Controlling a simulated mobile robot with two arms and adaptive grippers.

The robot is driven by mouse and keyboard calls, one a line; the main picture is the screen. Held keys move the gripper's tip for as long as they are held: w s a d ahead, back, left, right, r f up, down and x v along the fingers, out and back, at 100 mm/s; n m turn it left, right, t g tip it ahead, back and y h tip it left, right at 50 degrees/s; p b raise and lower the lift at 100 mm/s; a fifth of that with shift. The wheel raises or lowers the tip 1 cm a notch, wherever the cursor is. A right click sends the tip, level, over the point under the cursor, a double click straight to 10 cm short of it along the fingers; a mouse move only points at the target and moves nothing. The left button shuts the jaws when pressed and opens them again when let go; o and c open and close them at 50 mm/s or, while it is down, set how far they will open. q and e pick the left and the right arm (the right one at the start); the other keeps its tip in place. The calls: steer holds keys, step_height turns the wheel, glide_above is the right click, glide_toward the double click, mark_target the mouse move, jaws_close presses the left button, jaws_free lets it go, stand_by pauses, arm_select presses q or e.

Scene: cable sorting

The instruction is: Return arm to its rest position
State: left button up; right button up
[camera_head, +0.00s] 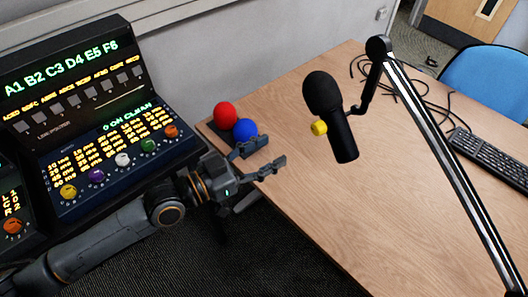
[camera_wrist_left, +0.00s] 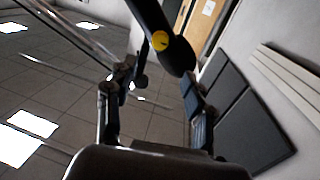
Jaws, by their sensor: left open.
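My left arm reaches in from the left in the head view. Its gripper (camera_head: 262,158) is open, near the left edge of the wooden table (camera_head: 300,215), with its fingers apart and nothing between them. In the left wrist view the two fingers of my left gripper (camera_wrist_left: 152,108) stand apart with a clear gap. A red ball (camera_head: 225,115) and a blue ball (camera_head: 245,130) show just beyond the gripper. One finger overlaps the lower edge of the blue ball in the picture; I cannot tell whether they touch. My right gripper is in neither view.
A black microphone (camera_head: 325,105) with a yellow knob (camera_head: 319,128) hangs from a boom arm (camera_head: 440,150) over the table. Black cables (camera_head: 425,92) and a keyboard (camera_head: 490,158) lie at the right. A control console (camera_head: 90,110) stands left; a blue chair (camera_head: 490,80) stands behind.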

arm_select(q)
steer(key=shift+s+a, duration=0.1)
steer(key=shift+a, duration=0.05)
stand_by(0.4)
